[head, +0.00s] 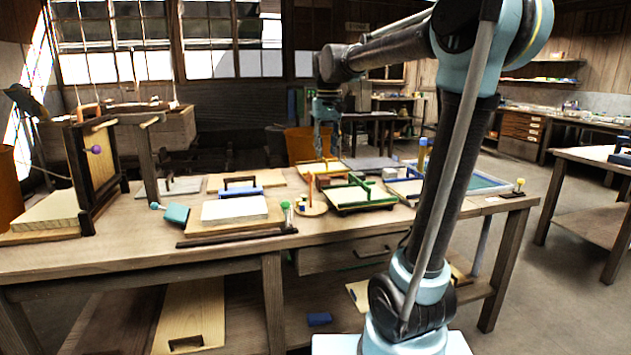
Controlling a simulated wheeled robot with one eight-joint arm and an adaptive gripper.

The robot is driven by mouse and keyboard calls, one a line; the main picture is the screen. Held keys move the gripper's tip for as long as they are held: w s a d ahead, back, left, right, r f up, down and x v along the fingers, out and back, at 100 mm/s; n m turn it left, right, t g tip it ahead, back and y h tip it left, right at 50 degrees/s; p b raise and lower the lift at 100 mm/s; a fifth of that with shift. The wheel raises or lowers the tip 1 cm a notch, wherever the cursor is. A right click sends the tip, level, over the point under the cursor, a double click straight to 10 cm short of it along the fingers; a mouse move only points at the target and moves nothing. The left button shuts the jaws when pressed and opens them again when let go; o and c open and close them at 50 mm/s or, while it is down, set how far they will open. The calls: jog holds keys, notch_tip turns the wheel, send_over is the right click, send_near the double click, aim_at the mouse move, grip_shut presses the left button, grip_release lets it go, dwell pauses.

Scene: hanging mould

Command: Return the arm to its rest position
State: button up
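My arm rises from its base at the lower right, bends at the top right and reaches left and back over the workbench (140,254). My gripper (318,148) hangs pointing down above the middle of the bench, near the back edge. It is small in this view, and I cannot tell whether its fingers are open or shut. Nothing can be made out between the fingers. A green-edged tray (360,196) lies on the bench below and to the right of my gripper.
A dark upright frame (82,180) with a purple ball (95,149) stands at the bench's left. A white block (234,209), a teal mallet head (177,214) and several trays lie on the bench. An orange bin (300,143) stands behind. Open floor (560,270) lies at right.

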jog(key=s+d+f, duration=0.5)
jog(key=s+f, duration=0.3)
jog(key=s, duration=0.1)
jog(key=s+d+f+m+t, duration=0.1)
jog(key=s+d+f, duration=0.4)
jog(key=s+f, duration=0.4)
jog(key=s+d+f+m, duration=0.1)
jog(key=s+d+f, duration=0.4)
jog(key=s+f, duration=0.4)
jog(key=shift+d+f+t, duration=0.25)
jog(key=shift+d+t, duration=0.15)
jog(key=shift+w+f, duration=0.2)
jog(key=shift+w, duration=0.25)
